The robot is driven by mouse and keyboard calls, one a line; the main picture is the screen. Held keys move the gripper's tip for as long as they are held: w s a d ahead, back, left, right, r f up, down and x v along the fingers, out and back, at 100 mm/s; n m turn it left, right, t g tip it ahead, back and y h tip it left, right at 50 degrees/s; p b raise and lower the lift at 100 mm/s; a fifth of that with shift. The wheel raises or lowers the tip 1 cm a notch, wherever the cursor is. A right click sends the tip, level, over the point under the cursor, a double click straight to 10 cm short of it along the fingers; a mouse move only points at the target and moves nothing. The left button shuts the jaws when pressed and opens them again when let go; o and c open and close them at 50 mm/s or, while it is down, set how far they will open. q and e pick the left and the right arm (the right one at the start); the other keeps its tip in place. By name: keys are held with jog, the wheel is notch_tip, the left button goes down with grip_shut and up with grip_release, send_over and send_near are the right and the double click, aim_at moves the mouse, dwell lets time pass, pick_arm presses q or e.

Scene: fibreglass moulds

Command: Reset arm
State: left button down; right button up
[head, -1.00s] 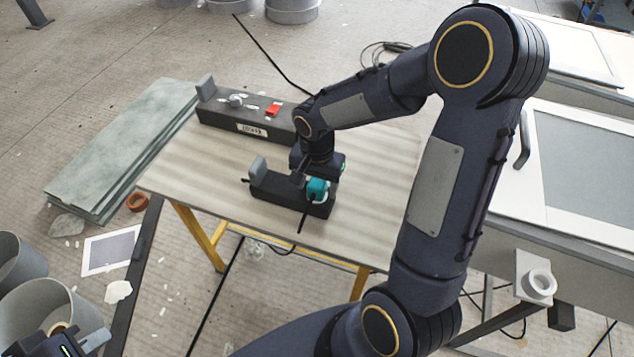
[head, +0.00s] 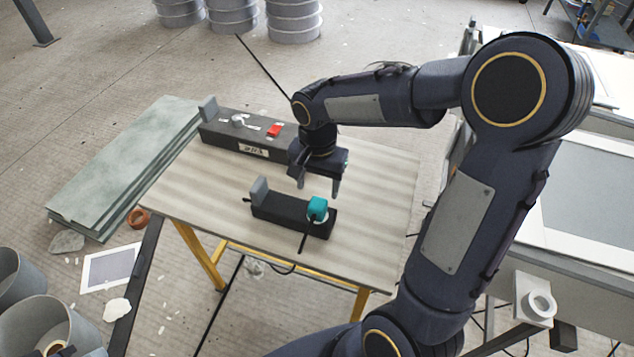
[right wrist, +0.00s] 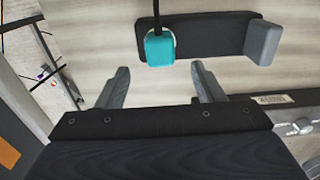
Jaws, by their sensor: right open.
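My right gripper (head: 317,184) is open and empty above the table, just behind a black fixture block (head: 283,212). A teal block (head: 317,207) sits at the right end of that fixture, apart from the fingers. A grey upright plate (head: 258,190) stands at the fixture's left end. In the right wrist view the open fingers (right wrist: 160,86) point toward the teal block (right wrist: 160,48) and the fixture (right wrist: 210,37), with a gap between. My left gripper does not show clearly; only a dark piece is at the bottom left edge.
The wooden table (head: 370,230) also bears a long dark box (head: 222,139) with a red part (head: 274,130) on top. Green-grey slabs (head: 120,165) lie on the floor at left. Grey bins (head: 50,325) stand at lower left. A white-framed mould (head: 590,190) is at right.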

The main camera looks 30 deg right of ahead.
jog(key=shift+r, duration=0.1)
jog(key=s+a+r+n+t+y+p, duration=0.2)
jog(key=s+r+n, duration=0.2)
jog(key=s+r, duration=0.2)
jog(key=s+a+r+n+t+y+p, duration=0.1)
jog(key=s+a+r+n+t+p, duration=0.1)
jog(key=s, duration=0.9)
notch_tip(320, 180, up, 4)
jog(key=shift+f+n+t+y+p, duration=0.1)
jog(key=shift+n+t+y+p, duration=0.3)
jog(key=shift+n+t+p, duration=0.55)
